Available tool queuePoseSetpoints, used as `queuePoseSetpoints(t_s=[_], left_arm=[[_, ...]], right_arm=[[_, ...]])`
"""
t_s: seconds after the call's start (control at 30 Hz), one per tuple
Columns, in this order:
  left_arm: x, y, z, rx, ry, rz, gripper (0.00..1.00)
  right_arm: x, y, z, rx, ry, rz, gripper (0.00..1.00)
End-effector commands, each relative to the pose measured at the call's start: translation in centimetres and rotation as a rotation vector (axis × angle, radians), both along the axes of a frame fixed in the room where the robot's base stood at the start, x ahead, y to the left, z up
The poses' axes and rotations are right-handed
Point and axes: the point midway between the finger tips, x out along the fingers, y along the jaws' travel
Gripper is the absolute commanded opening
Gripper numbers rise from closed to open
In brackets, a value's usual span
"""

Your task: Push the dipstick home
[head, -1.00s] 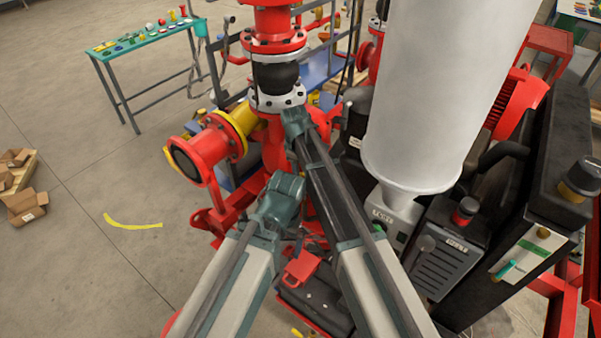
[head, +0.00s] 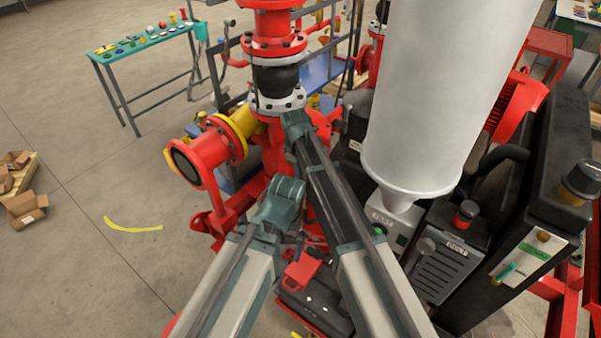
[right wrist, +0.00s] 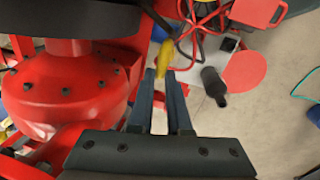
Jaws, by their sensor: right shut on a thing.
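The yellow dipstick handle (right wrist: 165,58) shows in the right wrist view, at the tips of my right gripper (right wrist: 162,76). The two dark fingers are close together on it, beside a red rounded housing (right wrist: 70,85). The dipstick's lower part and its hole cannot be made out. In the head view my right arm reaches up to the red pump pipework (head: 275,95), and its fingertips are hidden there. My left arm is bent below the pipework, and its gripper cannot be made out.
A large white cylinder (head: 440,90) stands close on the right of my right arm. A red flanged pipe with a yellow ring (head: 232,130) juts out left. A dark cabinet (head: 530,180) fills the right side. Open floor lies left.

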Motion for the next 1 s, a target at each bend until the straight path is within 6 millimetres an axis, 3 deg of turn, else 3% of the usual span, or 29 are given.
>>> queuePoseSetpoints(t_s=[0.77, 1.0], left_arm=[[0.0, 0.0, 0.0, 0.000, 0.000, 0.000, 1.00], [0.0, 0.0, -1.8, 0.001, 0.000, -0.003, 1.00]], right_arm=[[0.0, 0.0, 0.0, 0.000, -0.001, 0.000, 0.00], [0.0, 0.0, -1.8, 0.000, -0.001, 0.000, 0.00]])
